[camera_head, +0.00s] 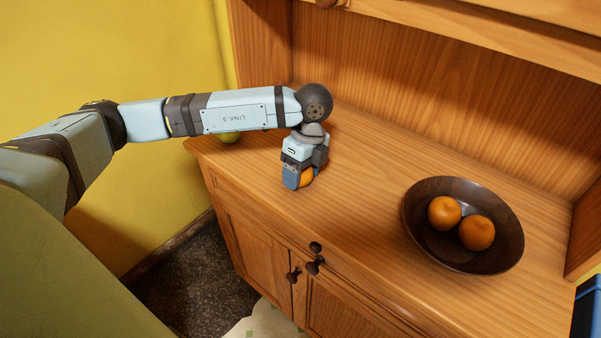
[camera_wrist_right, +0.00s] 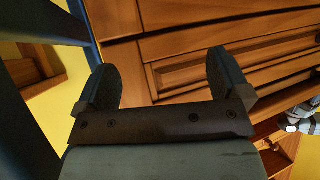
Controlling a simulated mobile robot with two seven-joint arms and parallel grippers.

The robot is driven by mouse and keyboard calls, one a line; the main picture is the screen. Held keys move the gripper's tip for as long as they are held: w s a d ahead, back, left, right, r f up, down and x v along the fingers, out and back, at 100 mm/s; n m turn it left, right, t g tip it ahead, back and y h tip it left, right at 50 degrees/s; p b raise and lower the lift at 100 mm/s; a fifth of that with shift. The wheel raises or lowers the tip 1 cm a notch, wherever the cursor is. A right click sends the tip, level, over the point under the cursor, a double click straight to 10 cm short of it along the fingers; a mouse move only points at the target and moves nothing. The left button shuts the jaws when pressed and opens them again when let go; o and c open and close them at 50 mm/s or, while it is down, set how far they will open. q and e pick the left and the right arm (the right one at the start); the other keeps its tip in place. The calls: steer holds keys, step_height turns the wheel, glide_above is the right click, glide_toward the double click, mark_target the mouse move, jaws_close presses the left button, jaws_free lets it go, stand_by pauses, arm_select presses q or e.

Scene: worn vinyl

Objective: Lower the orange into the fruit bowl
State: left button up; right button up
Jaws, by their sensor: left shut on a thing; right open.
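My left gripper (camera_head: 298,179) is shut on an orange (camera_head: 307,177) at the left part of the wooden sideboard top. The gripper points down and hides part of the orange. I cannot tell whether the orange touches the wood. The dark brown fruit bowl (camera_head: 414,217) stands to the right, apart from the gripper. Two other oranges lie in it, one on the left (camera_head: 444,212) and one on the right (camera_head: 476,232). My right gripper (camera_wrist_right: 160,78) is open and empty in the right wrist view, with wooden drawer fronts beyond it.
A yellow-green fruit (camera_head: 229,137) sits at the sideboard's left end, partly behind my left arm. The sideboard top (camera_head: 355,190) is clear between the left gripper and the bowl. Its upright back panel (camera_head: 420,100) rises behind. Dark knobs (camera_head: 314,266) stick out at the front.

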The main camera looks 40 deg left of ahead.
arm_select(q)
steer(key=v, duration=0.3)
steer(key=s+v, duration=0.1)
steer(key=v, duration=0.2)
steer(key=s+v, duration=0.1)
steer(key=v, duration=0.2)
steer(key=shift+w+r+p, duration=0.1)
steer(key=shift+r+p, duration=0.05)
steer(key=shift+p, duration=0.25)
steer(key=d+r+p, duration=0.3)
steer(key=d+p, duration=0.1)
steer(key=d, duration=0.5)
steer(key=d+r+p, duration=0.2)
steer(key=d+p, duration=0.1)
steer(key=d, duration=0.5)
steer(key=d+f, duration=0.3)
steer(key=d, duration=1.3)
steer(key=shift+w, duration=0.2)
arm_select(e)
steer(key=shift+s+d+r, duration=0.1)
steer(key=shift+d+r, duration=0.1)
steer(key=shift+r, duration=0.9)
steer(key=shift+s+d+r, duration=0.1)
steer(key=shift+d+r, duration=0.1)
steer(key=shift+r, duration=0.85)
steer(key=shift+f, duration=0.25)
arm_select(q)
steer(key=shift+f, duration=0.1)
